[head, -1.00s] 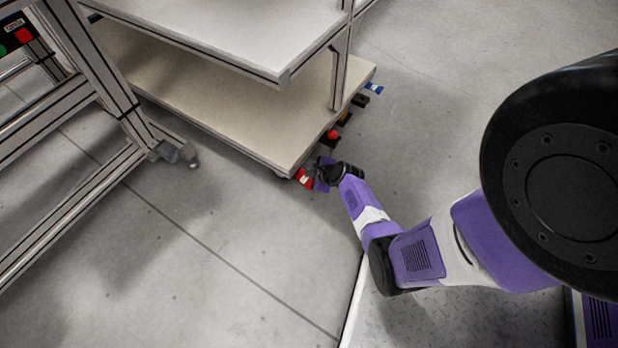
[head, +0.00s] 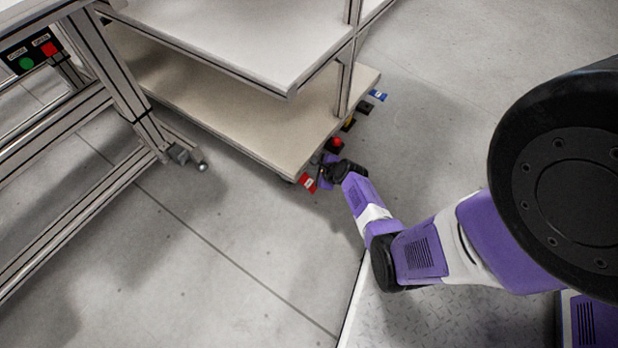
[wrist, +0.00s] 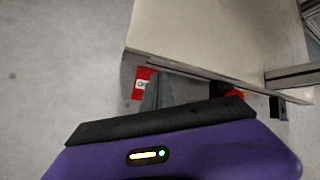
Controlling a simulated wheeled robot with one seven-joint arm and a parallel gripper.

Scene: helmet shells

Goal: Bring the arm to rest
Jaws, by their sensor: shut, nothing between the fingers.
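My gripper (head: 316,164) is small in the head view, at the end of my purple and white arm, close beside the front corner of the low shelf (head: 200,105). In the wrist view my gripper (wrist: 157,92) shows as grey fingers held together, with nothing seen between them. The fingers point toward the shelf's edge, near a red label (wrist: 142,82). I cannot tell whether they touch the shelf.
The red label (head: 308,182) sits at the shelf's corner. A red button (head: 337,143) and a blue label (head: 377,95) are along the shelf's short side. A metal frame on casters (head: 130,110) stands at left. The grey floor (head: 190,260) in front is clear.

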